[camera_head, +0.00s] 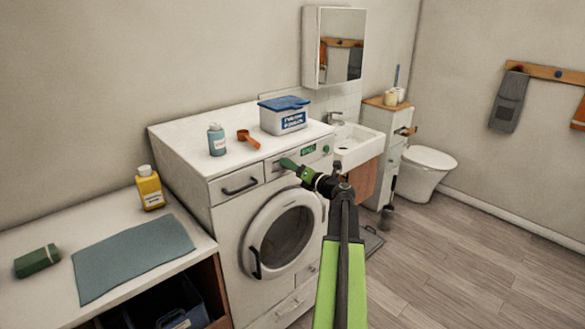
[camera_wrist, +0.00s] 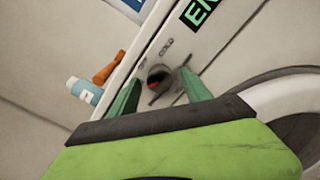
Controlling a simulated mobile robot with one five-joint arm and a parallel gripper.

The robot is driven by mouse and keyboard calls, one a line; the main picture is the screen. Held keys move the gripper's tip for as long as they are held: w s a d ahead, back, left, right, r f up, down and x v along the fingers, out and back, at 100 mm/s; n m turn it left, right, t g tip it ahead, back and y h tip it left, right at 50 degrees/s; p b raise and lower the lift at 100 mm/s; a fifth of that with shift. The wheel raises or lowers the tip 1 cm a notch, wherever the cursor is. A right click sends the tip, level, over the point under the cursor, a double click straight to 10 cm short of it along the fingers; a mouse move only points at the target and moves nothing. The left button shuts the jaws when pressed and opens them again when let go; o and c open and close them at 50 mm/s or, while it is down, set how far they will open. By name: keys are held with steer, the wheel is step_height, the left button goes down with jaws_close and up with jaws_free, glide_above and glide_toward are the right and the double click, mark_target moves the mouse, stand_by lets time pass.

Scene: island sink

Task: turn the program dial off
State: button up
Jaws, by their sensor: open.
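The program dial (camera_wrist: 158,75) is a dark round knob with a red mark on the washing machine's front panel. In the wrist view it sits between my gripper's two green fingers, with a gap visible on each side. Small lettering, including "COLD", is printed beside it. My gripper (camera_head: 289,164) is open and empty, at the panel in the head view, where it hides the dial. The white washing machine (camera_head: 231,232) has a green-lit display (camera_head: 308,149) right of my gripper. I cannot read which setting the red mark points at.
On the machine's top are a pale blue bottle (camera_head: 217,141), an orange scoop (camera_head: 248,138) and a blue-lidded tub (camera_head: 285,118). A drawer handle (camera_head: 240,186) juts out left of my gripper. The sink (camera_head: 359,149) stands to the right. The floor at right is clear.

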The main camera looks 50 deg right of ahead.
jaws_close()
